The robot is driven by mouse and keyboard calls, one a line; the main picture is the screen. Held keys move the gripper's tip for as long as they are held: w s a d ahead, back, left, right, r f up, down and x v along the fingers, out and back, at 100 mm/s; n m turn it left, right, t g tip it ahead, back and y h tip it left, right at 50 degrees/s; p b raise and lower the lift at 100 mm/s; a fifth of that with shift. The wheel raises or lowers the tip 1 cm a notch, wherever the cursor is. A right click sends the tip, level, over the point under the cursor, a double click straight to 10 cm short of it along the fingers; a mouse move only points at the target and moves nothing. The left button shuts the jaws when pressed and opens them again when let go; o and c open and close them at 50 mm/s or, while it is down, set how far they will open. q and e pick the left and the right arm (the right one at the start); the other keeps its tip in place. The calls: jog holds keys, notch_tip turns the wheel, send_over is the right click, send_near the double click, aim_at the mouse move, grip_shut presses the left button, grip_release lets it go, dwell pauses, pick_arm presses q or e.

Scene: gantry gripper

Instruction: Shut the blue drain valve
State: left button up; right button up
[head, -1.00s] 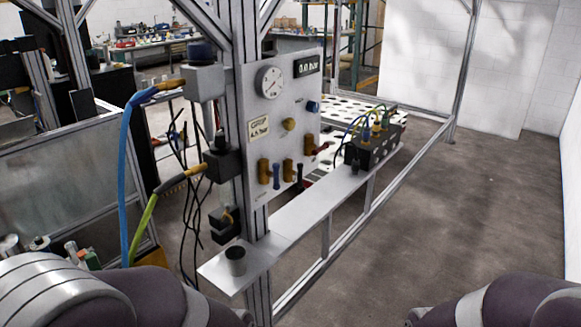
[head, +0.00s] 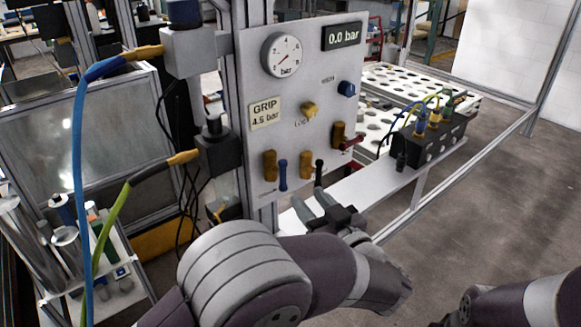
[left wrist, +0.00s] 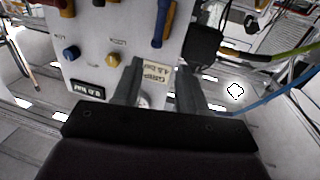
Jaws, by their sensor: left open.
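The blue drain valve handle (head: 283,175) hangs straight down beside its brass body (head: 269,165), at the lower left of the grey panel. In the upside-down left wrist view, the blue handle (left wrist: 162,22) shows at the top centre. My left gripper (head: 309,199) is open and empty, in front of and a little below and right of the blue handle in the head view. Its fingers (left wrist: 161,58) point toward the panel in the left wrist view, with the blue handle beyond the gap. No contact shows. My right gripper is out of view.
A black-handled valve (head: 319,173) sits just right of the blue one, a red-handled valve (head: 351,141) further right. The panel holds a gauge (head: 282,55), a 0.0 bar display (head: 342,36) and knobs. A shelf (head: 378,186) with a black cabled box (head: 430,143) runs right.

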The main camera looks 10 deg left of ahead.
aim_at(285, 170)
pick_arm(q)
jog(key=p+x, duration=0.1)
jog(key=x, duration=0.9)
jog(key=shift+w+a, duration=0.1)
jog(key=shift+w, duration=0.3)
jog(key=shift+w+a+f, duration=0.15)
jog(key=shift+w, duration=0.15)
jog(key=shift+p, duration=0.3)
grip_shut()
